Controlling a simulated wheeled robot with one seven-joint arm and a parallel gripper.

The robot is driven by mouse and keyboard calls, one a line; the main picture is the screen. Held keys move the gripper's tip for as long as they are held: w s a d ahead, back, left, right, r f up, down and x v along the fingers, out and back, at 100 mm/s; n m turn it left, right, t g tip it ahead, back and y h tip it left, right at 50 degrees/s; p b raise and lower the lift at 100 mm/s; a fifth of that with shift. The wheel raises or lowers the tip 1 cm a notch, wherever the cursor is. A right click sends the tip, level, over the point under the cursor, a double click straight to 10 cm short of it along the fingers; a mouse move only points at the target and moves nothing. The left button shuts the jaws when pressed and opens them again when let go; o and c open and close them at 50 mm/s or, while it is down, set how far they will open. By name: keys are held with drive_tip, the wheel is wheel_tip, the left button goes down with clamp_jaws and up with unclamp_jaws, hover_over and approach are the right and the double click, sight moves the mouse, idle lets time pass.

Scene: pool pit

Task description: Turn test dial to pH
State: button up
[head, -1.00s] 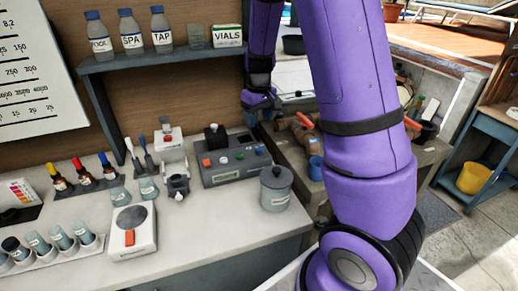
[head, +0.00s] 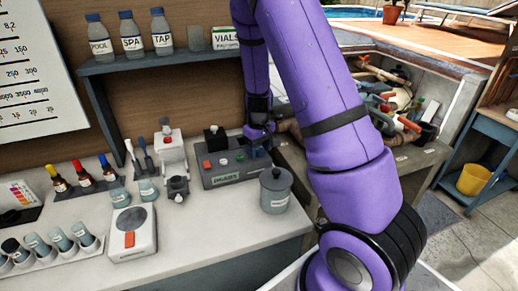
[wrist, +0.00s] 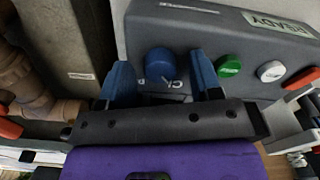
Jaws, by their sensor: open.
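The grey tester (head: 228,172) stands at the back of the bench, and it also shows in the wrist view (wrist: 215,30), with its READY display at the upper right. A round blue dial (wrist: 160,63) sits at one end of its panel. Partly hidden pale lettering lies beside the dial; I cannot read its setting. My gripper (wrist: 161,78) is open, with its blue fingers on either side of the dial and a gap on both sides. In the head view my gripper (head: 258,138) is over the tester's right end, largely hiding the dial.
Green (wrist: 228,66), white (wrist: 271,71) and red (wrist: 302,78) buttons line the panel beside the dial. A lidded grey pot (head: 275,192) stands in front of the tester's right end. A shelf (head: 160,62) with bottles is above left.

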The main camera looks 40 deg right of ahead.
drive_tip(key=c, duration=0.9)
drive_tip(key=m, duration=0.3)
drive_tip(key=shift+m, duration=0.4)
drive_tip(key=m, duration=0.4)
drive_tip(key=shift+m, duration=0.3)
drive_tip(key=m, duration=0.3)
drive_tip(key=shift+m, duration=0.3)
drive_tip(key=shift+w+m, duration=0.1)
drive_tip(key=shift+m, duration=1.8)
